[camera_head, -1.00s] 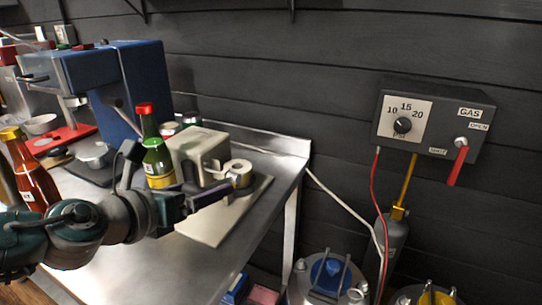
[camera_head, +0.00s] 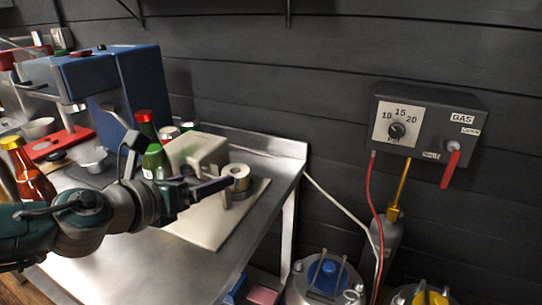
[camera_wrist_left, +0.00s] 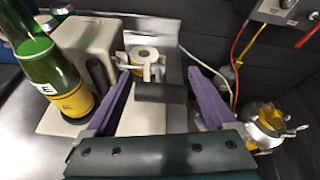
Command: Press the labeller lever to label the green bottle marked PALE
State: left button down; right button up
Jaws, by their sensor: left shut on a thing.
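The labeller, a beige block (camera_head: 205,150) with a white label roll (camera_head: 237,172), stands on a pale base plate (camera_head: 215,228) on the steel bench. A green bottle (camera_wrist_left: 55,72) with a yellow band stands left of the labeller in the wrist view; only an "E" of its white label is readable. In the head view my arm partly hides the bottle (camera_head: 155,162). My left gripper (camera_head: 217,187) is at the labeller's front. Its purple fingers are on either side of a dark bar (camera_wrist_left: 160,92), the labeller lever, and are shut on it. My right gripper is out of view.
A red bottle with a yellow cap (camera_head: 28,172) and a blue machine (camera_head: 110,85) are at the left. A gas panel (camera_head: 428,132) hangs on the wall. Kegs (camera_head: 325,278) stand below, right of the bench.

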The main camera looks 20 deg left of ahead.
pick_arm(q)
jog(key=shift+w+r, duration=0.15)
jog(key=shift+r, duration=0.05)
jog(key=shift+c, duration=0.3)
grip_release()
jog(key=shift+o, duration=0.3)
jog(key=shift+w, duration=0.15)
jog(key=d+p+v, duration=0.1)
jog(key=p+v, duration=0.1)
jog(key=v, duration=0.8)
jog(key=shift+a+p, duration=0.3)
jog(key=shift+a, duration=0.15)
